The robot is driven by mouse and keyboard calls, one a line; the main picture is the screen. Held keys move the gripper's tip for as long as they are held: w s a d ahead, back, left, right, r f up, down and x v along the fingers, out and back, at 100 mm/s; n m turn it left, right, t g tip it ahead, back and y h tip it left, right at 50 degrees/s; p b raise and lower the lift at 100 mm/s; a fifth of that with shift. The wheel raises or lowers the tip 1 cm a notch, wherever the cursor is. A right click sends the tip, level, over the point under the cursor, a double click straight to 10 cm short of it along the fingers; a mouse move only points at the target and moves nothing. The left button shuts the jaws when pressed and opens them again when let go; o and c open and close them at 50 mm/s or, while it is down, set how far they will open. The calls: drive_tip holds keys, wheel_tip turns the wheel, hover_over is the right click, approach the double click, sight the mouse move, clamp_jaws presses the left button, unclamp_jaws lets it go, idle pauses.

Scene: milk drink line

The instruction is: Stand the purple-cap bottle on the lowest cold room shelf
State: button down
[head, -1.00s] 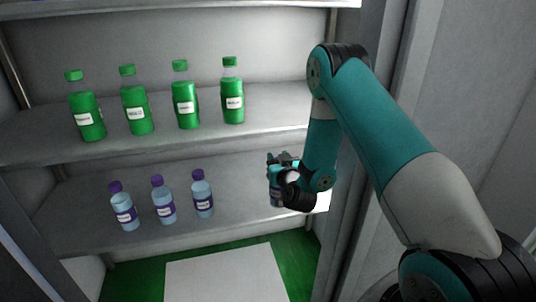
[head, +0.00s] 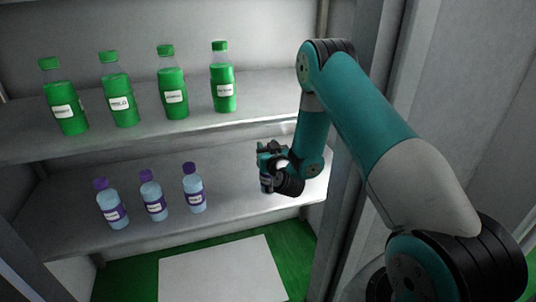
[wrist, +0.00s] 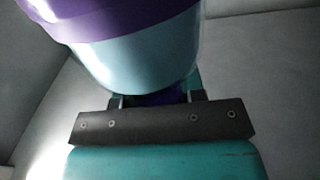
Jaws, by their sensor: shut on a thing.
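My gripper (head: 270,158) is shut on a purple-cap bottle at the right part of the lowest shelf (head: 235,199). In the wrist view the bottle (wrist: 145,55) fills the upper middle, with a pale blue body and a purple band.
Several purple-cap bottles (head: 153,198) stand in a row on the lowest shelf, left of my gripper. Green bottles (head: 172,88) stand on the shelf above (head: 255,103). Bare shelf lies between the purple row and my gripper. A grey upright (head: 350,130) stands close on the right.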

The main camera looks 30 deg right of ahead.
drive_tip(key=shift+f, duration=0.45)
drive_tip(key=shift+r, duration=0.1)
drive_tip(key=c, duration=0.7)
unclamp_jaws()
drive_tip(key=shift+f, duration=0.2)
